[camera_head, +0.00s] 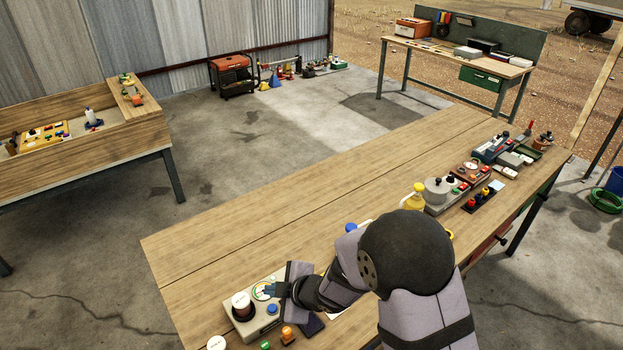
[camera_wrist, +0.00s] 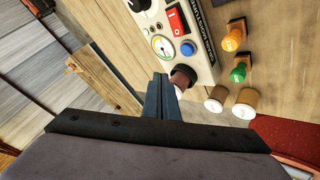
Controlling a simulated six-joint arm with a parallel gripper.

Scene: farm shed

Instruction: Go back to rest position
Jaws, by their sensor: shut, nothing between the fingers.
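My gripper (camera_head: 272,290) is over the near left part of the wooden workbench (camera_head: 220,240), just above a beige control box (camera_head: 262,316). In the wrist view my gripper's blue-grey fingers (camera_wrist: 163,88) are shut together with nothing between them. They point at the control box (camera_wrist: 202,66), close to its dial gauge (camera_wrist: 162,45) and blue button (camera_wrist: 188,48). A brown knob (camera_wrist: 182,76) sits beside the fingertips and is partly hidden by them. I cannot tell whether the fingers touch the box. The box also carries a red switch (camera_wrist: 177,21).
Orange (camera_wrist: 233,39) and green (camera_wrist: 238,73) knobs and white-capped pieces (camera_wrist: 245,104) stand beside the box. Several devices, with a yellow bottle (camera_head: 414,196), line the bench's right part. A second table (camera_head: 100,148) stands at left.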

